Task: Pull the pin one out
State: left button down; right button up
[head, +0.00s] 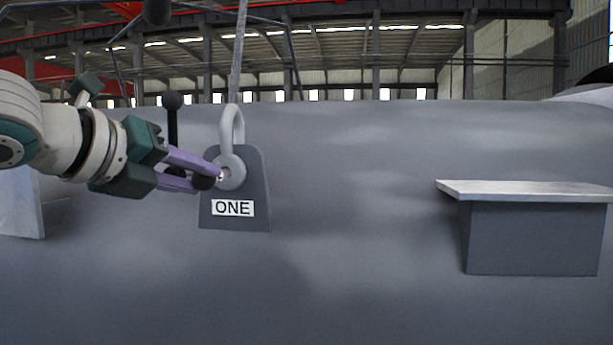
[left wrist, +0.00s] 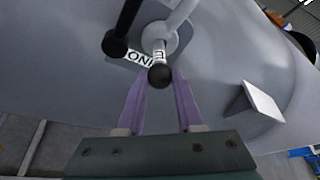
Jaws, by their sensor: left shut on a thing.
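The lug plate labelled ONE (head: 250,165) stands on the grey shell, with a light grey shackle (head: 232,125) through its eye. A strap (head: 238,55) runs up from the shackle. The pin at this lug ends in a dark ball (head: 205,184), which also shows between the fingertips in the left wrist view (left wrist: 160,76). My left gripper (head: 209,177) has its purple fingers at the pin's end, beside the shackle eye, and is shut on it. The pin's shaft is mostly hidden. My right gripper is not in view.
A dark upright bar with a ball end (head: 172,101) stands just behind my left fingers. A grey block with a flat light top (head: 530,235) juts from the shell at right. The shell (head: 350,200) between is bare.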

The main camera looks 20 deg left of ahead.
pick_arm(q)
jog(key=shift+s+d+f+b, duration=0.15)
jog(key=shift+s+b, duration=0.25)
jog(key=shift+s, duration=0.3)
jog(key=shift+s+d+r+b, duration=0.1)
jog(key=shift+s+b, duration=0.25)
jog(key=shift+s, duration=1.1)
jog(key=shift+s+d+p, duration=0.3)
jog(key=shift+s+d, duration=0.15)
jog(key=shift+s, duration=0.2)
